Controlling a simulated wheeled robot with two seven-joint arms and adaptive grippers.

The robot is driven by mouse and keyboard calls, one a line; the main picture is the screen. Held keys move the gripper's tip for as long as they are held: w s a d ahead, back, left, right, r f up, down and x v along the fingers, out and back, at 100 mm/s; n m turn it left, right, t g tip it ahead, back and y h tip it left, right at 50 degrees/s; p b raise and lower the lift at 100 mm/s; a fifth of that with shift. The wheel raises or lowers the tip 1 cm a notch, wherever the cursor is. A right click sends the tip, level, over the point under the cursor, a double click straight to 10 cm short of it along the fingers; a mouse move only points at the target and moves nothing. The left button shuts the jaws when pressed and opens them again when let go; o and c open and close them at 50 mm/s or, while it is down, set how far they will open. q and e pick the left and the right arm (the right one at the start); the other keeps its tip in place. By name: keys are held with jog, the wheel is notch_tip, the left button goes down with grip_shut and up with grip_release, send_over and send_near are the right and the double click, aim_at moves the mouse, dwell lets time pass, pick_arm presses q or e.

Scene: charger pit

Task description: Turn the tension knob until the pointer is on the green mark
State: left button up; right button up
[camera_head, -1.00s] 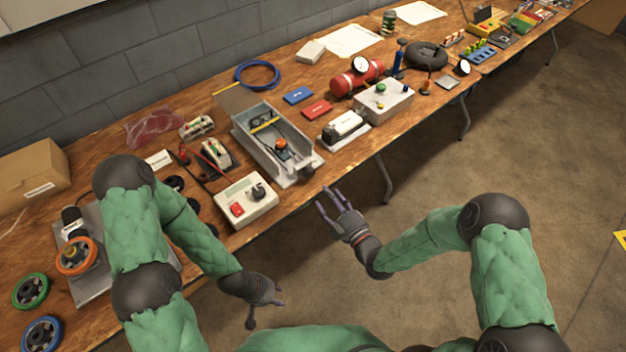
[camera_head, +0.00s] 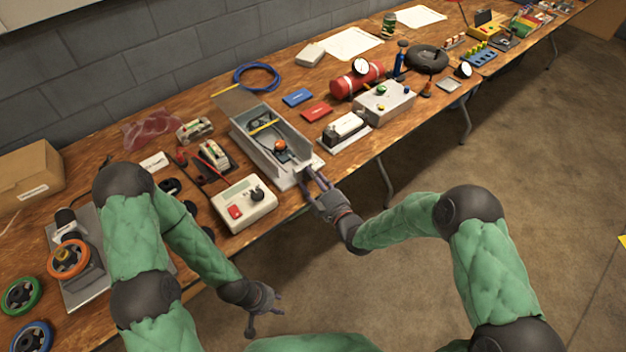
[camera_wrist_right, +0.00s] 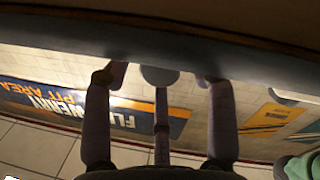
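A long grey open-topped housing (camera_head: 262,152) lies on the bench, with an orange part (camera_head: 280,145) inside it. My right gripper (camera_head: 314,180) is at the housing's near end, where its fingers hide the dark knob on that end. In the right wrist view, a grey rounded knob-like part (camera_wrist_right: 160,75) shows between the spread fingers of the right gripper (camera_wrist_right: 161,82), which look open; contact cannot be told. The pointer and green mark cannot be made out. My left gripper (camera_head: 263,305) is open and empty, off the bench's front edge.
A cream control box (camera_head: 245,205) with a red switch and a dark knob stands left of the housing. A black-and-white device (camera_head: 345,130) and a grey box (camera_head: 385,102) stand to its right. The floor before the bench is clear.

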jog(key=c, duration=0.8)
jog(key=m, duration=0.3)
jog(key=shift+s+f+m+g+p, duration=0.1)
jog(key=shift+m+g+p, duration=0.35)
jog(key=shift+m, duration=1.25)
jog(key=o, duration=1.1)
jog(key=shift+o, duration=0.2)
